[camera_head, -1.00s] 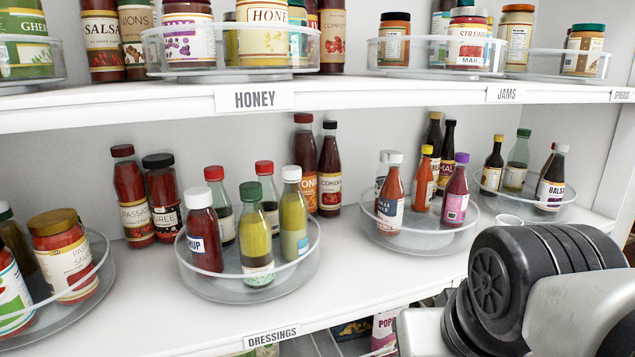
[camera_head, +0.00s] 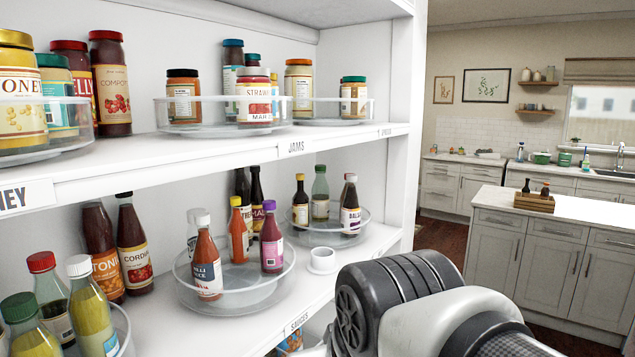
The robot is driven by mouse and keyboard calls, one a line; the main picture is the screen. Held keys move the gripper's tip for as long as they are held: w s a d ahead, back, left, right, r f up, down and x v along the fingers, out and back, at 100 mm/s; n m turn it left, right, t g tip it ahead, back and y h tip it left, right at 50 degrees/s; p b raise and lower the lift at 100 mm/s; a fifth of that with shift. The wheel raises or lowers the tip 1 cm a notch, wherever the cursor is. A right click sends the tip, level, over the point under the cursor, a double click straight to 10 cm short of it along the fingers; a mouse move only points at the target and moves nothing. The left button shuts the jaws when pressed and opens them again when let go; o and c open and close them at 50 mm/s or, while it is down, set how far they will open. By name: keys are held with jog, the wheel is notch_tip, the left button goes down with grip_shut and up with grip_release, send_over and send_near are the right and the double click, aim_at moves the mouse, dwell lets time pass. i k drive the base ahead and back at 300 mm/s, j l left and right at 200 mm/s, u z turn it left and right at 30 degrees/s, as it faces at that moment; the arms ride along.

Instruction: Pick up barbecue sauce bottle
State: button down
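I cannot read a barbecue label on any bottle. Another white-capped bottle stands partly hidden behind the chilli bottle. Two small dark bottles stand in a wooden crate (camera_head: 525,201) on the island at the right; their labels are too small to read. Part of my arm shows at the bottom, in front of the shelf. My gripper is not in view.
A turntable further right holds several bottles, including a dark one labelled BALSA (camera_head: 350,208). Jars stand on the upper shelf (camera_head: 230,150). The shelf's side panel (camera_head: 407,120) ends before the kitchen and white island (camera_head: 560,215).

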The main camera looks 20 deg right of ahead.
aim_at(545, 193)
jog(key=z, duration=1.9)
jog(key=i, duration=6.7)
jog(key=j+u, duration=0.05)
